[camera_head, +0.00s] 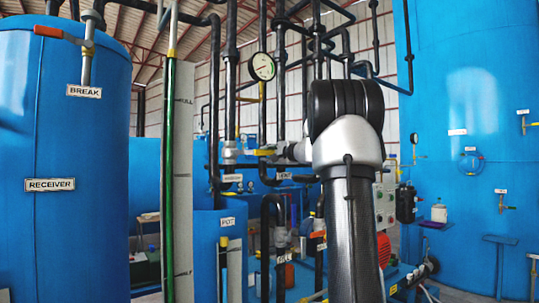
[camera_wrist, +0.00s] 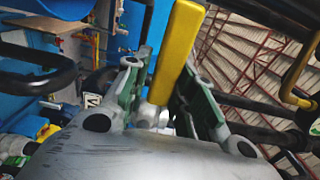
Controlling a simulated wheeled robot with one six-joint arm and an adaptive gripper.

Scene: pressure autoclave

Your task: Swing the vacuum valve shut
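A valve with a yellow lever (camera_head: 264,152) sits on the dark pipework left of my arm in the head view. The small label (camera_head: 232,178) below it is too small to read, so I cannot confirm it is the vacuum valve. In the wrist view, a yellow lever (camera_wrist: 178,45) stands between the two green-padded fingers of my gripper (camera_wrist: 166,82), close to both. Whether both pads press on it I cannot tell. In the head view, my forearm and wrist hide most of my gripper.
A blue receiver tank (camera_head: 70,230) with a red-handled valve (camera_head: 62,35) is at the left. A large blue vessel (camera_head: 470,100) fills the right.

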